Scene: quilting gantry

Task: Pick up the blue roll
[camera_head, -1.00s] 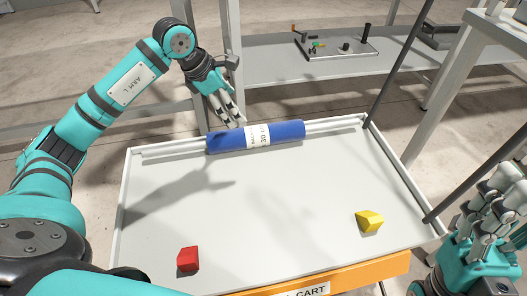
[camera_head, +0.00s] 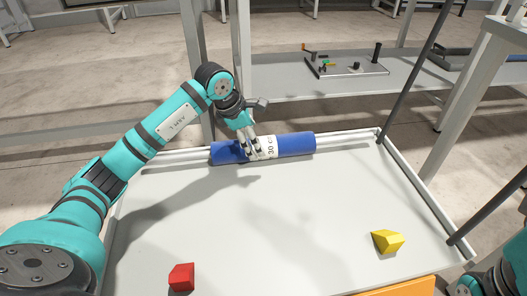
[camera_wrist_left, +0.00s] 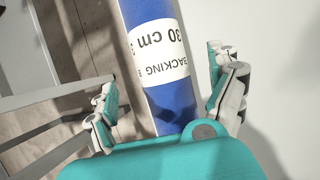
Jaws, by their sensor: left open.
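The blue roll (camera_head: 292,144) with a white "30 cm" label lies across the far edge of the white cart top (camera_head: 290,220), along a pale rail. In the left wrist view, the blue roll (camera_wrist_left: 150,15) runs between the spread fingers of my left gripper (camera_wrist_left: 165,98), with a finger on each side and gaps showing. The roll's lower end there is hidden behind my teal palm. Only part of my right arm shows at the lower right; its fingers are not seen.
A red block (camera_head: 181,277) lies at the cart's near left and a yellow block (camera_head: 388,241) at its near right. The middle of the cart top is clear. Behind stands a grey shelf (camera_head: 285,88) with a tool board (camera_head: 345,69), and frame posts rise nearby.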

